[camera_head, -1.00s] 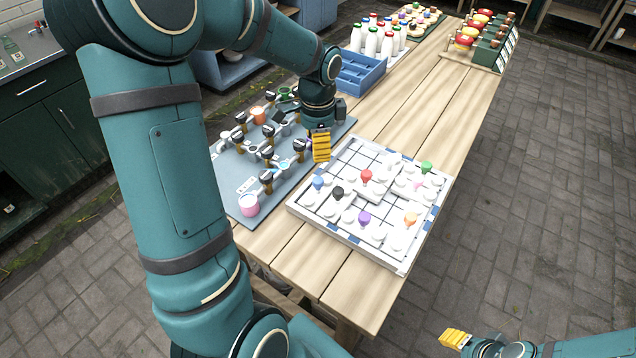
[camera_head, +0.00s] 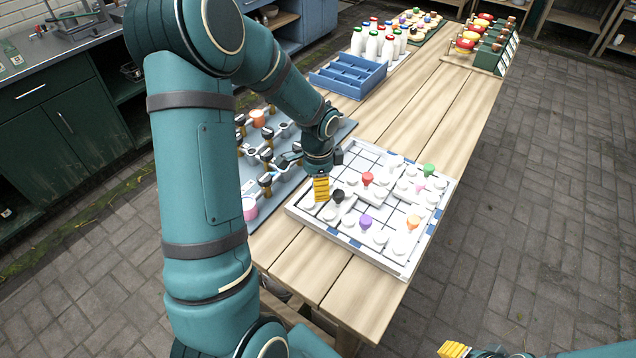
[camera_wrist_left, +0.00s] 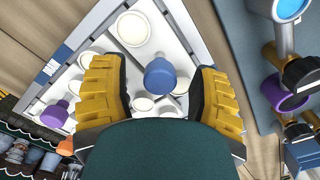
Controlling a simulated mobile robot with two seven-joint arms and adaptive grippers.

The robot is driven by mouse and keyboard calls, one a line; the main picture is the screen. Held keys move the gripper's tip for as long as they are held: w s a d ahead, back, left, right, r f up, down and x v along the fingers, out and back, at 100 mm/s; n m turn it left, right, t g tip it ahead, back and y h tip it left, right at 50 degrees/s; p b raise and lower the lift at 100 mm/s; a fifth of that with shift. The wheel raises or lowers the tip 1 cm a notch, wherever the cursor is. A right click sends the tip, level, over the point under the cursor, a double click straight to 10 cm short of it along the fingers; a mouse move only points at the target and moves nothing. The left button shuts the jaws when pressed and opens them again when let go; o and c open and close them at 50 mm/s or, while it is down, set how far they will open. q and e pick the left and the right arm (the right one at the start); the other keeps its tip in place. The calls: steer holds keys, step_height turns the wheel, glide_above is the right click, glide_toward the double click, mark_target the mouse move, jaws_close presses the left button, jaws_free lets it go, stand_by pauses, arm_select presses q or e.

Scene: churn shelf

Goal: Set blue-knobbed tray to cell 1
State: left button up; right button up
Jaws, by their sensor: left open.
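The blue-knobbed tray's blue knob (camera_wrist_left: 159,76) stands between the open fingers of my left gripper (camera_wrist_left: 160,100) in the left wrist view, with white round pieces around it. In the head view my left gripper (camera_head: 321,188) is over the left side of the white gridded board (camera_head: 330,231) and hides the blue knob. The fingers stand apart on either side of the knob, and no contact is clear. My right gripper (camera_head: 453,350) is at the bottom edge, away from the table.
A blue crate (camera_head: 350,76), white bottles (camera_head: 372,46) and a rack of green boxes (camera_head: 490,50) stand farther back. Bare wooden tabletop (camera_head: 440,105) lies behind the board.

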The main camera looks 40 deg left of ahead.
arm_select(q)
jaws_close()
steer(key=w+p, duration=0.1)
steer(key=w, duration=0.5)
steer(key=w+a+p, duration=0.1)
steer(key=w, duration=0.5)
steer(key=w+a+p, duration=0.1)
steer(key=w, duration=0.5)
steer(key=shift+w+r, duration=0.1)
steer(key=shift+c, duration=1.4)
jaws_free()
steer(key=shift+o, duration=1.4)
steer(key=shift+w, duration=0.15)
